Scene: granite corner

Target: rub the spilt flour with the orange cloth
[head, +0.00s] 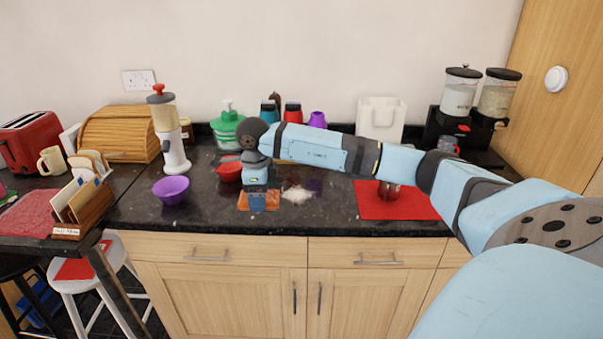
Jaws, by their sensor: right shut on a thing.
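The orange cloth (244,203) lies on the dark granite counter, under my right gripper (258,204). My right gripper points down and is shut on the cloth; its fingertips are small in this view and partly hide it. The spilt flour (297,194) is a small white patch on the counter, just to the right of the cloth and gripper, with a narrow gap of bare counter between. My left gripper is not in view.
A purple bowl (171,190) and a white dispenser (173,150) stand to the left. A red bowl (229,172) is close behind the gripper. My right arm spans above the counter.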

